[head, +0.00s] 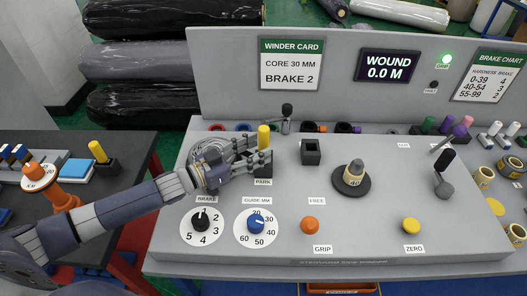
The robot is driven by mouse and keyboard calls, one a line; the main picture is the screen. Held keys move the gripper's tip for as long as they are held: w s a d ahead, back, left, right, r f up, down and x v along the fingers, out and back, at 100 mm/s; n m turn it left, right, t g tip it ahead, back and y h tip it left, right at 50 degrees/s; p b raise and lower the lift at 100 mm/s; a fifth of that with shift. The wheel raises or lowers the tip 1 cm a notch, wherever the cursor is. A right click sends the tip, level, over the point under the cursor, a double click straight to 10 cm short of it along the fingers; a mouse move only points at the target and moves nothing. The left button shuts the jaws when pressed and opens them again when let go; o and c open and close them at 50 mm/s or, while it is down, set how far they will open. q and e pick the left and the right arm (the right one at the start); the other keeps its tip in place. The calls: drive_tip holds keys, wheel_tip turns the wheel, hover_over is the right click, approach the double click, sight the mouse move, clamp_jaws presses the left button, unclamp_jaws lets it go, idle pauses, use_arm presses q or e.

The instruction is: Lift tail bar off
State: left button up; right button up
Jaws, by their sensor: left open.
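My left gripper (248,158) reaches in from the left over the console, open, its fingers beside a yellow-topped piece (264,137). That piece stands upright in a dark block (265,166) behind the PARK label. I cannot tell whether the fingers touch it; they partly hide the block. A second dark block (311,152), with an empty-looking top opening, stands behind the FREE label to the right. No label names a tail bar, so I cannot tell for sure which part it is. My right gripper is not in view.
A black-handled lever (444,163) is further right, another (287,115) at the back. Brake (201,221) and guide (256,223) dials, an orange GRIP button (309,225) and yellow ZERO button (411,226) line the front.

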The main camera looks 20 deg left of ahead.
sight(264, 146)
use_arm(q)
drive_tip(key=x, duration=0.3)
drive_tip(key=shift+w+d, duration=0.1)
drive_tip(key=shift+c, duration=0.4)
clamp_jaws()
wheel_tip(264, 146, up, 10)
drive_tip(key=shift+b, duration=0.35)
